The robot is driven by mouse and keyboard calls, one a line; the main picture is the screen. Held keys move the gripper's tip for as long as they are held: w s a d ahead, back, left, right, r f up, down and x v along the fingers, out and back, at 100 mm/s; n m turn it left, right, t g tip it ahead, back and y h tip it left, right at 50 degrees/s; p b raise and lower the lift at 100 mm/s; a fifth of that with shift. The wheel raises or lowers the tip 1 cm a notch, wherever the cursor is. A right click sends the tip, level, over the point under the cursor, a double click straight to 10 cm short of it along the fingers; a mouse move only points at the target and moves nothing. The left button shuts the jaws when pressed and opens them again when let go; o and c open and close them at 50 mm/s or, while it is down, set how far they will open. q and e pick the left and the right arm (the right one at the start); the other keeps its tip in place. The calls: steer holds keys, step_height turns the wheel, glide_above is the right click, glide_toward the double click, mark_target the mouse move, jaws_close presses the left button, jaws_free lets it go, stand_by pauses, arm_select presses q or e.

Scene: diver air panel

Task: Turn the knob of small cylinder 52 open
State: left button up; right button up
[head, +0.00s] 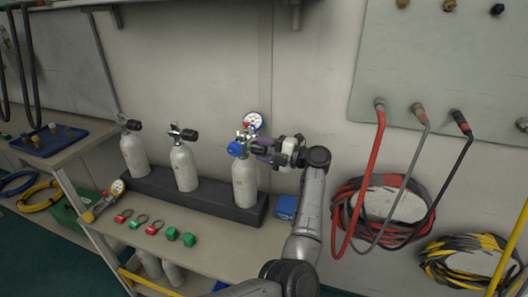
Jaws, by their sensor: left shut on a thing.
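Three small pale cylinders stand upright in a row: a left one (134,155), a middle one (184,168) and a right one (245,182). Their numbers are too small to read, so I cannot tell which is 52. The left and middle ones have black knobs on the right of their valves. The right one has a blue round part (235,149) on its valve and a gauge (252,121) above. My left gripper (260,151) is shut at the right side of this valve, on its knob, which the fingers mostly hide. My right gripper is not in view.
The cylinders stand in a dark rack (215,203) on a bench. A blue box (287,206) lies right of the rack. Red and green fittings and a yellow gauge tool (100,207) lie in front. Hoses (378,150) hang on the wall at right.

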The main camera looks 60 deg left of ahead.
arm_select(q)
steer(key=n+b, duration=0.1)
steer(key=n, duration=0.2)
steer(key=shift+f+n+b, duration=0.1)
steer(key=shift+n+b, duration=0.3)
steer(key=n+b, duration=0.2)
steer(key=n, duration=0.1)
steer(key=shift+n+g, duration=0.4)
steer(key=n+b, duration=0.3)
steer(key=n, duration=0.1)
steer(key=shift+n, duration=0.3)
steer(key=shift+n+h+b, duration=0.3)
steer(key=shift+n+b, duration=0.5)
steer(key=shift+n, duration=0.9)
steer(key=o, duration=0.9)
